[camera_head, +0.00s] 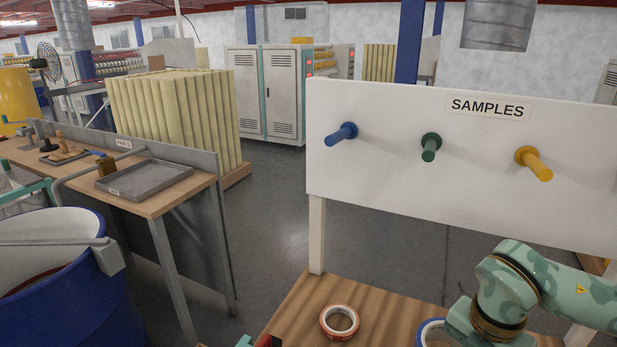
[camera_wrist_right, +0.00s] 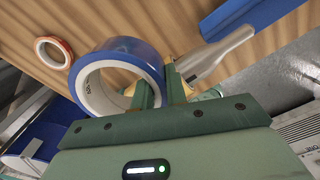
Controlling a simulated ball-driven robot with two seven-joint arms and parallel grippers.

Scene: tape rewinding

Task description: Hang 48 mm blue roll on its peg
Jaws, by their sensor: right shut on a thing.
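The blue roll (camera_wrist_right: 148,56) is held in my right gripper (camera_wrist_right: 160,80), which is shut on its ring wall, one finger inside the ring and one outside. In the head view part of the blue roll (camera_head: 420,328) shows at the bottom edge, beside my right wrist, which hides the rest. The blue peg (camera_head: 347,131) is empty, leftmost on the white SAMPLES board (camera_head: 400,181), above and to the left of the roll.
An empty green peg (camera_head: 431,147) and yellow peg (camera_head: 533,163) also stick out of the board. A red-edged roll (camera_head: 339,322) lies flat on the wooden table (camera_head: 306,300). A silver tapered thing (camera_wrist_right: 218,60) shows beyond the fingers in the wrist view.

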